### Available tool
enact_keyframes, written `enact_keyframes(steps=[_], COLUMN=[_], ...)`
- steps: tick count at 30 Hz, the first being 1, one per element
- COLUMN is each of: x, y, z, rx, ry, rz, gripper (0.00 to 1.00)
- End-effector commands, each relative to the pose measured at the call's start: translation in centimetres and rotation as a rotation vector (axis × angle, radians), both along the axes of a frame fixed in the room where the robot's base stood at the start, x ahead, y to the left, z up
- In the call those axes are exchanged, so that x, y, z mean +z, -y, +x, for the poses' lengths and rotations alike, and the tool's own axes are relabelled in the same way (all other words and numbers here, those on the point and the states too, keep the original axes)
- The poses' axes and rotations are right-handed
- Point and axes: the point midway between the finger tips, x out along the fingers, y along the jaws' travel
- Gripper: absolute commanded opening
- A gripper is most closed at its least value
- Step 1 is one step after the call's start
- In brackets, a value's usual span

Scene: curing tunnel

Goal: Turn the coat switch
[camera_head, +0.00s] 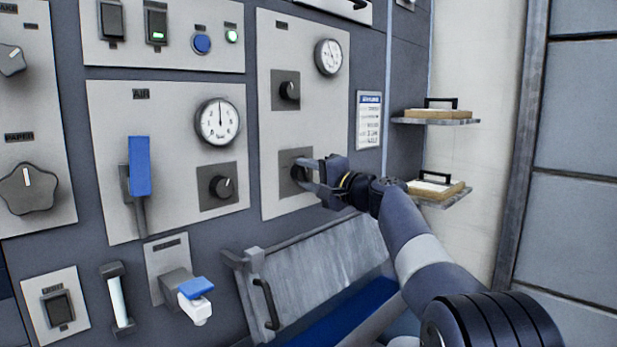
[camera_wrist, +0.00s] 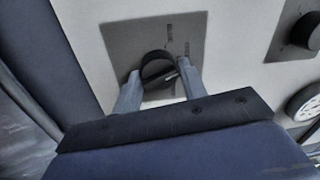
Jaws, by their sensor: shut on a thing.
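The switch at my gripper is a black rotary knob (camera_wrist: 157,70) on a dark grey square plate (camera_wrist: 180,40), with small unreadable lettering beside it. In the wrist view my gripper (camera_wrist: 157,85) has one finger on each side of the knob and is shut on it. A pale pointer line on the knob points to the right and slightly up in that view. In the head view my gripper (camera_head: 303,172) reaches the lower plate of the right-hand panel (camera_head: 290,135) and hides most of the knob. No readable label names this knob as the coat switch.
Above is another black knob (camera_head: 289,91) and a round gauge (camera_head: 328,57). Left is the AIR panel (camera_head: 110,105) with a blue-handled lever (camera_head: 140,165). Below my arm is a slanted metal hood (camera_head: 320,260). Two small shelves (camera_head: 468,121) jut out at right.

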Motion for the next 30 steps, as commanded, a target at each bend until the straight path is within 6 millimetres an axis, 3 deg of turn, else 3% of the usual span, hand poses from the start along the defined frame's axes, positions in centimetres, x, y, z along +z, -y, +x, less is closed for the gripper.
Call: enact_keyframes(steps=[4,5,11,22,30], x=[-0.6,-0.6,-0.4,-0.2,-0.6], y=[-0.1,-0.1,-0.1,0.6,4.2], z=[0.1,0.1,0.1,-0.6,-4.1], rx=[0.004,0.004,0.003,0.000,-0.002], ry=[-0.010,-0.010,-0.007,-0.002,-0.003], rz=[-0.004,-0.004,-0.002,-0.001,-0.001], gripper=[0.17,0.43,0.59,0.60,0.60])
